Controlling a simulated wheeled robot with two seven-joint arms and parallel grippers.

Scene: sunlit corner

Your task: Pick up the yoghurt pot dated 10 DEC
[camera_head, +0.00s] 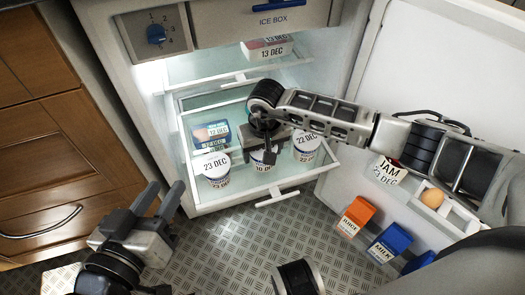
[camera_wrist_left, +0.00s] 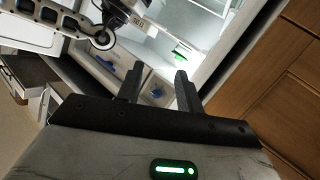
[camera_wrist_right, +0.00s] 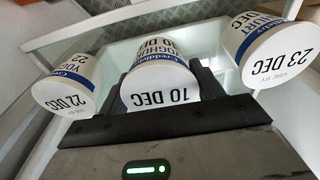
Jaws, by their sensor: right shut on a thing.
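The white yoghurt pot dated 10 DEC (camera_wrist_right: 160,85) stands in the middle of the right wrist view, with a blue band and the date upside down. My right gripper (camera_head: 267,152) is shut on it, with a finger on either side. In the head view the pot (camera_head: 262,159) is partly hidden by that gripper, over the pulled-out fridge shelf (camera_head: 244,189). I cannot tell whether its base touches the shelf. My left gripper (camera_head: 160,196) is open and empty, outside the fridge at the lower left.
Yoghurt pots dated 23 DEC (camera_head: 213,169) and 22 DEC (camera_head: 306,147) flank the held pot. A blue 12 DEC pack (camera_head: 211,133) sits behind. A 13 DEC pack (camera_head: 267,47) is on the shelf above. The open door holds jam (camera_head: 388,171), an egg (camera_head: 432,198), juice (camera_head: 355,216) and milk (camera_head: 389,243).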

